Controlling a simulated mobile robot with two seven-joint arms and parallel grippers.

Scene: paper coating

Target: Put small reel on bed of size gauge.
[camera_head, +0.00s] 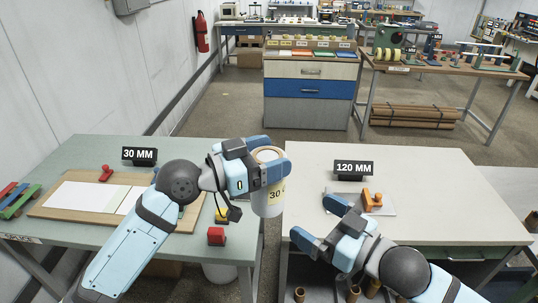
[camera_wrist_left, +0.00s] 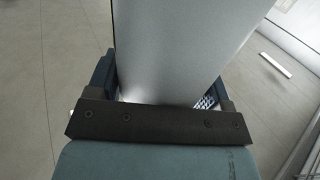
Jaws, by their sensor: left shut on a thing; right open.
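A pale reel (camera_head: 268,203) with a tan ring at its top and a yellow label reading 30 is held upright in my left gripper (camera_head: 264,165). It hangs over the gap between the two tables, clear of both. In the left wrist view the reel (camera_wrist_left: 185,45) is a smooth grey-white surface between the fingers. On the right table, an orange clamp-like piece (camera_head: 372,201) stands on a grey plate (camera_head: 386,211) by a 120 MM sign; I cannot tell whether this is the size gauge. My right gripper (camera_head: 318,224) is open and empty, left of that plate.
Drawers and workbenches stand behind.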

